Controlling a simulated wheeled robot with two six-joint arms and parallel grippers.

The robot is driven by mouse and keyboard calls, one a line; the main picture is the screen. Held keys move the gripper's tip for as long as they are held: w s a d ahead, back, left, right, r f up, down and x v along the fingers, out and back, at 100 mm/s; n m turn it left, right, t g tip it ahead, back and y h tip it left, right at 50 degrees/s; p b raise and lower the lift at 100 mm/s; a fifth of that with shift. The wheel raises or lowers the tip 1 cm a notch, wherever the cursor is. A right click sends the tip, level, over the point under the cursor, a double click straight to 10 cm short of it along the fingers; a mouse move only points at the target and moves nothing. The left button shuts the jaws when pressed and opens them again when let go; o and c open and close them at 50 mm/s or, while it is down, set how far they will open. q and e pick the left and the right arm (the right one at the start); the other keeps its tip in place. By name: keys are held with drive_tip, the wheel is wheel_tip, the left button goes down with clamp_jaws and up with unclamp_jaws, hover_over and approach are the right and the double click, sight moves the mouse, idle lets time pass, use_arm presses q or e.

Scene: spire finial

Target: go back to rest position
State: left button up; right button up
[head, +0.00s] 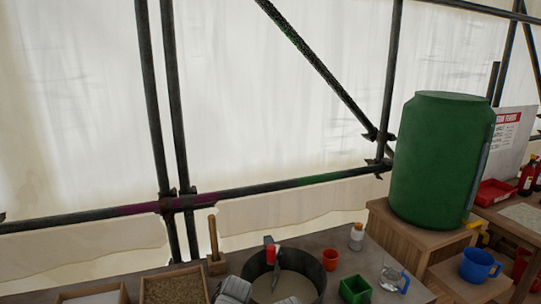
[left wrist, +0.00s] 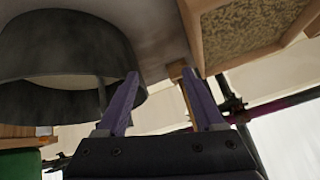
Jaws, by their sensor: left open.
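My left gripper (left wrist: 160,74) shows in the left wrist view with its two purple fingers apart and nothing held between them. A dark round tub (left wrist: 62,35) is beyond the fingers at the upper left of that view. A wooden piece (left wrist: 178,74) shows behind the gap near one finger, apart from it as far as I can tell. In the head view, grey parts of mine show at the bottom edge, in front of the tub (head: 318,270); the fingers cannot be made out there. My right gripper cannot be seen.
The bench holds a tray of grainy material (head: 174,288), an upright wooden handle (head: 213,238), a red cup (head: 330,259), a green box (head: 355,289), a jar (head: 356,238) and a clear jug (head: 391,279). A green barrel (head: 440,160) stands right. Scaffold poles (head: 160,100) stand behind.

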use_arm(q)
drive_tip(key=s+d+f+m+g+h, duration=0.1)
drive_tip(key=s+d+f+m+g, duration=0.2)
drive_tip(key=s, duration=0.7)
drive_tip(key=s+d+f+g, duration=0.2)
drive_tip(key=s+d+g, duration=0.15)
drive_tip(key=s, duration=0.55)
wheel_tip(320, 180, down, 10)
drive_tip(key=s+g+b, duration=0.1)
drive_tip(key=b, duration=0.9)
wheel_tip(320, 180, up, 12)
drive_tip(key=p, duration=1.2)
drive_tip(key=shift+a+r+m, duration=0.15)
drive_tip(key=shift+a+m, duration=0.05)
drive_tip(key=shift+m, duration=0.1)
